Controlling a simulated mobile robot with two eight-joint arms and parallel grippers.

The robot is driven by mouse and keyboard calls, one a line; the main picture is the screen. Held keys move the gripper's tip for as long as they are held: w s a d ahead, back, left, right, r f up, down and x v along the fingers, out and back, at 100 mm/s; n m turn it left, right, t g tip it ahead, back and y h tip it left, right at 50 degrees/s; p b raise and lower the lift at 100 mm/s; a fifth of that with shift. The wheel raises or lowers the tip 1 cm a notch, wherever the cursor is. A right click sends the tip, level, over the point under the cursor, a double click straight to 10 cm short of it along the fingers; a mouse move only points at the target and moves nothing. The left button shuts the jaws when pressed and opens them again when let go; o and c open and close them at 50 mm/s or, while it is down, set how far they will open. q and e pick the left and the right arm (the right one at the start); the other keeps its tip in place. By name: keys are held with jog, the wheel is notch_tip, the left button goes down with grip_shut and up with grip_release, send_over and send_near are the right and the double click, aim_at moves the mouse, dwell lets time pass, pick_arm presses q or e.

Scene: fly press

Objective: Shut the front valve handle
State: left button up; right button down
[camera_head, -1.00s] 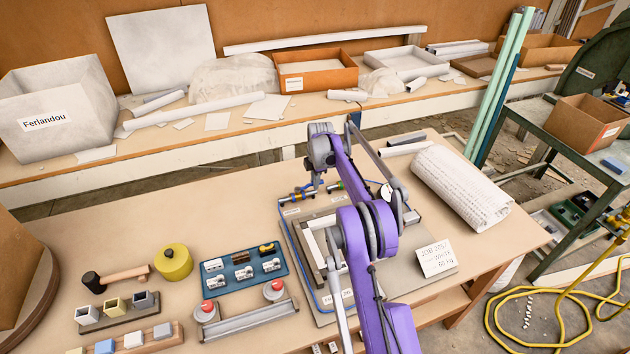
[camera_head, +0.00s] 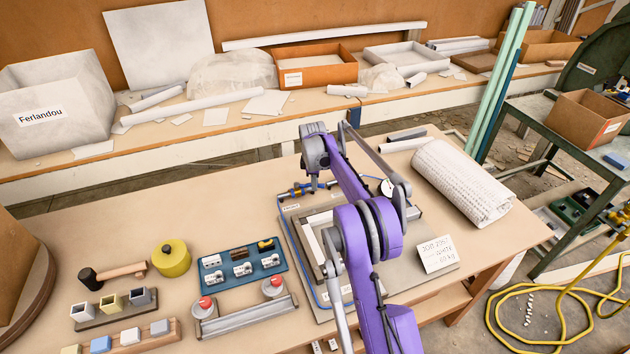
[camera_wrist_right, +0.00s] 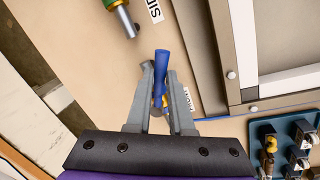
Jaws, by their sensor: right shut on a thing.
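The valve with a brass body (camera_head: 298,192) sits at the back left of the press base on the table, beside a small label. Its blue handle (camera_wrist_right: 162,60) shows in the right wrist view. My right gripper (camera_wrist_right: 160,76) is shut on this blue handle, one finger on each side, with the handle's end sticking out past the fingertips. In the head view my right gripper (camera_head: 313,186) points down at the valve, and my arm hides part of the base. A second valve with a green and brass body (camera_wrist_right: 122,14) shows near a label. My left gripper is not in view.
A blue tray (camera_head: 272,281) of small parts and a bar with two red buttons (camera_head: 240,318) stand left of the press base (camera_head: 437,272). A yellow round thing (camera_head: 171,258) and a hammer (camera_head: 112,274) lie further left. A white roll (camera_head: 460,185) lies right of my arm.

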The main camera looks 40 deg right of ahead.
jog(key=a+m, duration=0.1)
jog(key=m, duration=0.1)
jog(key=s+m, duration=0.1)
jog(key=shift+a+m+g, duration=0.3)
jog(key=shift+a+m, duration=0.1)
jog(key=m, duration=0.1)
jog(key=a+m, duration=0.1)
jog(key=shift+s+a+m+g+h+b, duration=0.25)
jog(key=shift+m+g+h+b, duration=0.05)
jog(key=shift+b, duration=0.05)
jog(key=a+m, duration=0.1)
jog(key=m, duration=0.2)
jog(key=shift+a+g, duration=0.3)
jog(key=shift+a, duration=0.1)
jog(key=shift+w+a+m, duration=0.1)
jog(key=shift+a+m, duration=0.25)
jog(key=shift+m, duration=0.4)
jog(key=shift+w+a+m, duration=0.1)
jog(key=shift+a+m, duration=0.2)
jog(key=shift+m, duration=0.45)
jog(key=c, duration=0.8)
grip_release()
jog(key=shift+a, duration=0.1)
